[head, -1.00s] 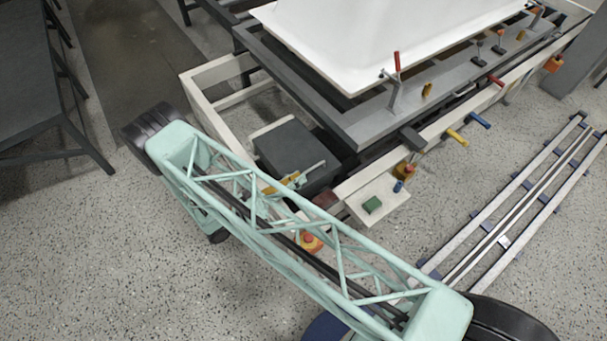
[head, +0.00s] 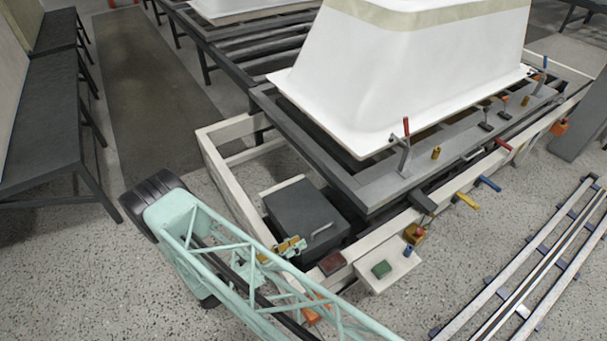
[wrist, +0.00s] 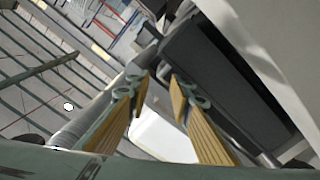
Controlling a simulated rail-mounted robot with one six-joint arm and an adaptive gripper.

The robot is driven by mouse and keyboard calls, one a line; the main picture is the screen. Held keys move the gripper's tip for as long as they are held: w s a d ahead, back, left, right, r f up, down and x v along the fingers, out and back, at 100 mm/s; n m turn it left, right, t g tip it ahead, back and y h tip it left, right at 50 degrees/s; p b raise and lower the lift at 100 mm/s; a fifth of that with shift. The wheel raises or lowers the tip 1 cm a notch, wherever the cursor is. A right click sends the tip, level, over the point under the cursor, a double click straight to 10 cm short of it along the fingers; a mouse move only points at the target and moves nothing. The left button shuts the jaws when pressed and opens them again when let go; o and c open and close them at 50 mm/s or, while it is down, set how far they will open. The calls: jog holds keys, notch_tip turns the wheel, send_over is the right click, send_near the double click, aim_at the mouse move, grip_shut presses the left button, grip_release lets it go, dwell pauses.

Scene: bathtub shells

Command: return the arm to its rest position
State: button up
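My arm's pale green lattice link (head: 215,262) crosses the lower left of the head view, running down to the bottom edge. My gripper (head: 288,247) shows small with yellow fingers just behind that link, in front of a dark grey box; whether it touches the box cannot be told. In the wrist view my gripper (wrist: 158,88) has its two yellow-padded fingers apart, with a clear gap and nothing held between them.
The dark box (head: 303,216) sits inside a pale frame (head: 232,190). A white tub shell (head: 400,75) rests on a grey clamp frame (head: 365,190). Rails (head: 530,270) lie on the right. A dark table (head: 40,125) stands left; speckled floor (head: 70,260) is open at lower left.

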jog(key=shift+r, duration=0.1)
